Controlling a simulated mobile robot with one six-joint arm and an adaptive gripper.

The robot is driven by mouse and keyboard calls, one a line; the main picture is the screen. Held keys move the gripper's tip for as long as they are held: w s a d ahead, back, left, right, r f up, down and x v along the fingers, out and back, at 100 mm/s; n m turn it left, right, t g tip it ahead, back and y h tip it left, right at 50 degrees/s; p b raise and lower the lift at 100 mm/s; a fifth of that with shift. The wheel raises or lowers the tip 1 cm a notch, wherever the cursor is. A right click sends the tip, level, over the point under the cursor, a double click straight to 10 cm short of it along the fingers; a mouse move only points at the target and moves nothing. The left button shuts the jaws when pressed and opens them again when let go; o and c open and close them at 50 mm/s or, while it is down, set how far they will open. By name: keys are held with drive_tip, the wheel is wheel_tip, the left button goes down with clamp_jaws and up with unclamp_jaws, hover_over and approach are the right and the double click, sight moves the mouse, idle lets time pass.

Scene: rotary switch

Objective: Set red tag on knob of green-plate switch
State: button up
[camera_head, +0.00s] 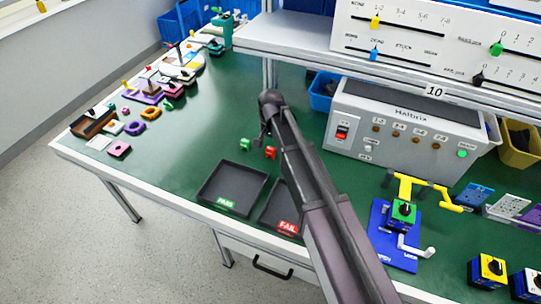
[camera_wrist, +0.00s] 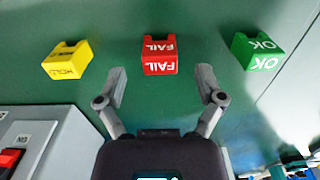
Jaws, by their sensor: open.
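The red tag (camera_head: 271,153) stands on the green bench top; in the wrist view it is a red block marked FAIL (camera_wrist: 160,56). My gripper (camera_wrist: 161,82) is open and empty, with the red tag just ahead, centred between the fingertips. Whether the fingers are level with it is unclear. In the head view my gripper is small and partly hidden by my arm. The green-plate switch (camera_head: 403,217), with a dark knob on top, sits on a blue fixture (camera_head: 380,248) at the right. No tag shows on its knob.
A green OK tag (camera_wrist: 258,51) and a yellow tag (camera_wrist: 67,60) flank the red one. PASS (camera_head: 232,188) and FAIL (camera_head: 274,212) trays lie in front. A grey Halbrix box (camera_head: 408,120) stands behind. Yellow-plate (camera_head: 489,267) and white-plate (camera_head: 528,282) switches are at lower right.

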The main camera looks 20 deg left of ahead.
drive_tip(key=shift+f+b, duration=0.95)
drive_tip(key=shift+f, duration=0.3)
drive_tip(key=c, duration=1)
